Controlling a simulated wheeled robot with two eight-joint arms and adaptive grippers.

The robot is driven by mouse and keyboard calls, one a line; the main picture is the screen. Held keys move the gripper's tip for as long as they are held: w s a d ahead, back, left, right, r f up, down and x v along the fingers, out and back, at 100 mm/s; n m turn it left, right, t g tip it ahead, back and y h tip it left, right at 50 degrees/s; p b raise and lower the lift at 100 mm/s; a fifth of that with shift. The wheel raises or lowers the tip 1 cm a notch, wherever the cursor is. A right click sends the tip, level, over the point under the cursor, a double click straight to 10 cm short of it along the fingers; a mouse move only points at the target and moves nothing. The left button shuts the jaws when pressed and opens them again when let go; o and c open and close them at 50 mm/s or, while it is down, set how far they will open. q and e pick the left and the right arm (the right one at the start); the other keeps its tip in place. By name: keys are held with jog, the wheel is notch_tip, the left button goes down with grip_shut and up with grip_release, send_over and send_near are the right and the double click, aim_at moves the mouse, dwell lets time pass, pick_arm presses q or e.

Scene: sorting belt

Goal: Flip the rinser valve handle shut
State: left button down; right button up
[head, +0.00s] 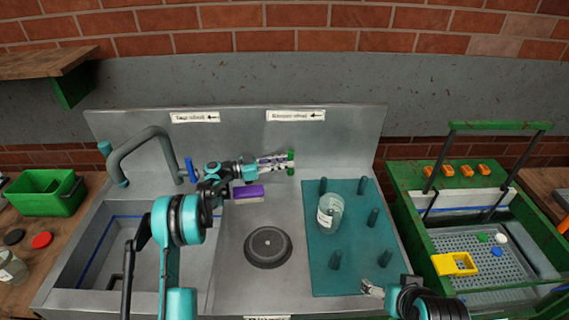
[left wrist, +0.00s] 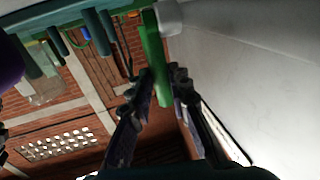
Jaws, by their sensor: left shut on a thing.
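The green rinser valve handle (head: 291,162) stands near the steel back panel, right of the tap. In the head view it looks upright. My left gripper (head: 277,162) reaches it from the left, with its fingertips at the handle. In the left wrist view the green handle (left wrist: 154,62) shows between the two fingers (left wrist: 160,95), and my left gripper is shut on it. The round black rinser (head: 268,247) sits on the counter below. My right gripper (head: 372,289) is at the lower right, away from the handle; its opening is too small to tell.
A purple brush (head: 248,192) lies under my left gripper. A glass jar (head: 330,214) stands among pegs on the teal mat (head: 350,264). Two small signs with left arrows are on the panel.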

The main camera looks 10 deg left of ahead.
pick_arm(q)
jog(key=c, duration=1.4)
grip_release()
notch_tip(320, 180, up, 10)
jog(key=shift+f, duration=0.1)
